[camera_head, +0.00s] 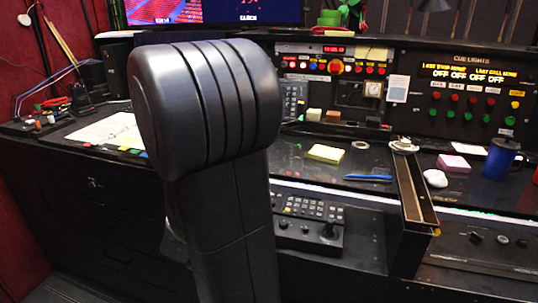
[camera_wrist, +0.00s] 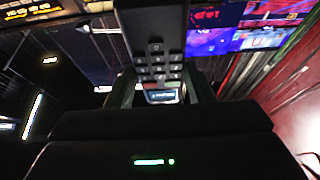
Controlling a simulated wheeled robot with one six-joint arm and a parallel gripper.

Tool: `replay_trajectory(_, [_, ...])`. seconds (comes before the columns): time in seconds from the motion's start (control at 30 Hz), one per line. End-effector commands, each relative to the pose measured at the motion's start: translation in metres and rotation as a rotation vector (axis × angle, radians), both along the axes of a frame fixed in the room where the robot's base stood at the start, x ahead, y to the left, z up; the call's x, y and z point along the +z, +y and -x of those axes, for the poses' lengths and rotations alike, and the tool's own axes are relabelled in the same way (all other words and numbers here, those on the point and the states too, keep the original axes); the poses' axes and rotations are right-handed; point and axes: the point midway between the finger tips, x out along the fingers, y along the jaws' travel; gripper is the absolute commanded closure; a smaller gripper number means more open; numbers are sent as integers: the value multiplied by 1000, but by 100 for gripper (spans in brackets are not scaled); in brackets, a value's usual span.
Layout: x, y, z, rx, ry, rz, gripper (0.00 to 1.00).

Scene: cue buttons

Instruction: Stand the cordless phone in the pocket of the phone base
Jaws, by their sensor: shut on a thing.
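The cordless phone (camera_wrist: 158,62) is in the wrist view, dark, with rows of light keys and a small lit display (camera_wrist: 162,96) nearer my gripper. My gripper (camera_wrist: 161,86) is shut on it, with a dark finger on each side. The phone's far end runs out of the top of the wrist view. In the head view my own dark arm fills the left middle; the gripper and phone do not show there. I cannot make out the phone base for sure in either view.
A dark keypad unit (camera_head: 293,98) is partly behind my arm. Yellow notes (camera_head: 325,153), a blue pen (camera_head: 368,178), a white mouse (camera_head: 435,178) and a blue mug (camera_head: 501,158) lie or stand on the desk. A cue-light panel (camera_head: 470,95) stands behind.

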Motion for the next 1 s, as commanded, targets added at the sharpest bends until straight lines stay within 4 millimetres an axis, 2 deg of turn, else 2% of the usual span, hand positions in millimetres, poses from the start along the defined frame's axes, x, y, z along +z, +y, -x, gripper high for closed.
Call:
replay_trajectory(0.43, [0, -31, -94, -2, 1, 0, 84])
replay_trajectory(0.77, [0, -39, -121, 0, -1, -2, 84])
replay_trajectory(0.93, [0, -50, -149, -2, 0, -1, 84])
replay_trajectory(1.0, [-13, -47, -147, 2, 4, 1, 84])
